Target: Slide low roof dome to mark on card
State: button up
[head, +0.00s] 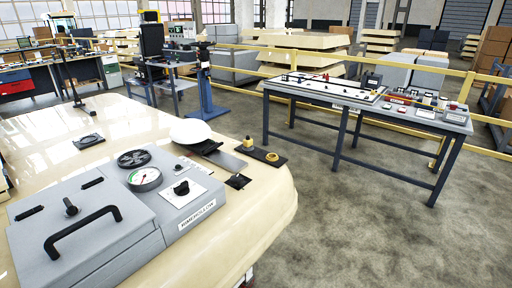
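A low white dome (190,131) sits on the cream cab roof (110,128), behind a grey box unit. My gripper does not show in this view.
The grey unit (100,222) with a black handle, gauge (145,178) and knob stands at the front left. A yellow-topped fitting (247,143) and a black plate with a yellow ring (272,157) lie right of the strip. A workbench (365,104) stands beyond open floor.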

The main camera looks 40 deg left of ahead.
aim_at(193, 134)
jog(key=u, duration=0.95)
jog(key=i, duration=1.1)
jog(key=u, duration=0.75)
